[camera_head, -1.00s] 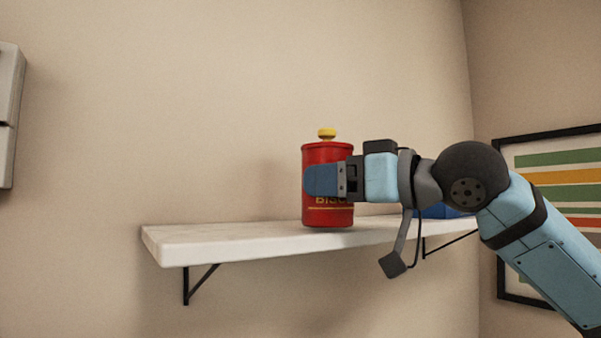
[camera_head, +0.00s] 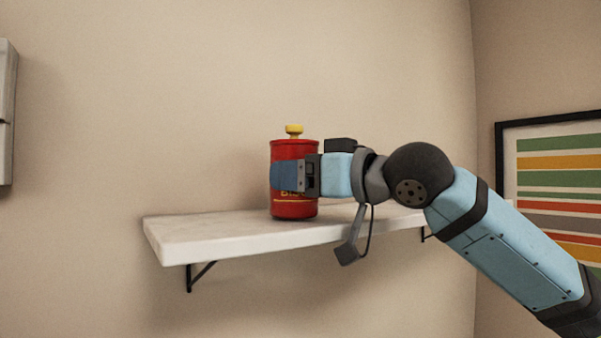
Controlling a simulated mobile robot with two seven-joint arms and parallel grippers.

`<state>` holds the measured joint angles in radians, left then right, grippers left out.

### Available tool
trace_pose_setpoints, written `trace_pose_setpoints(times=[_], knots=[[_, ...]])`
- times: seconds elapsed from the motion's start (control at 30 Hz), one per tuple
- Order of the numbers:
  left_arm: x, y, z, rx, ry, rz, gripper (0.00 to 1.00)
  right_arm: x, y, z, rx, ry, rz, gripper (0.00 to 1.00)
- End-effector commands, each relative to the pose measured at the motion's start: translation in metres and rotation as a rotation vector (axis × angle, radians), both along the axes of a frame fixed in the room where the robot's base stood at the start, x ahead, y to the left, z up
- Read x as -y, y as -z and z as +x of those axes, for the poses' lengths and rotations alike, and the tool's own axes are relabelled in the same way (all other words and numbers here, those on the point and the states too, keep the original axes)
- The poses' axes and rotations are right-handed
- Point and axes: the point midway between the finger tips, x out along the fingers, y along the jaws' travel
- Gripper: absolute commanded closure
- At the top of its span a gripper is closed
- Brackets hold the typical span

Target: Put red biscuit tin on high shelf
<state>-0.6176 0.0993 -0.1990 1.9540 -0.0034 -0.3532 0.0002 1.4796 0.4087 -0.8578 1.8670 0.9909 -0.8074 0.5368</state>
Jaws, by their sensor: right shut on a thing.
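The red biscuit tin (camera_head: 295,207) with a yellow knob on its lid is upright at the middle of the white high shelf (camera_head: 195,240). Its base overlaps the shelf top in the picture; I cannot tell for sure whether it touches the board. My right gripper (camera_head: 288,175) comes in from the right and is shut on the tin's body, with a blue finger across the front that hides part of the lettering. My left gripper is not in view.
The shelf's left part is bare. A black bracket (camera_head: 198,274) holds it from below. A striped framed picture (camera_head: 560,190) hangs on the right wall. A pale cabinet edge (camera_head: 6,110) shows at far left.

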Motion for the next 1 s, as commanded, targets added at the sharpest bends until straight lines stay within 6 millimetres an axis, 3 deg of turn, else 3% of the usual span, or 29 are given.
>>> trace_pose_setpoints(times=[0.17, 0.2, 0.3, 0.63, 1.0], knots=[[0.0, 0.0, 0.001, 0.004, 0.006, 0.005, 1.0, 0.0, 0.004, 0.0, 0.001, -0.001, 0.001, 0.58], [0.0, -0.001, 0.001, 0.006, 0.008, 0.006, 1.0, 0.0, 0.004, 0.0, 0.0, 0.0, 0.0, 0.22], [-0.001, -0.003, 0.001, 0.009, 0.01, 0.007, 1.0, 0.0, 0.004, 0.0, -0.001, 0.0, -0.001, 0.06], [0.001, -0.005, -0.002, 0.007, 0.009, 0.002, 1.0, 0.001, -0.001, 0.0, 0.001, 0.001, -0.001, 0.06], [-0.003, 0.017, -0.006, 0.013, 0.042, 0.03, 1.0, 0.061, 0.003, -0.04, 0.002, 0.003, 0.0, 0.06]])
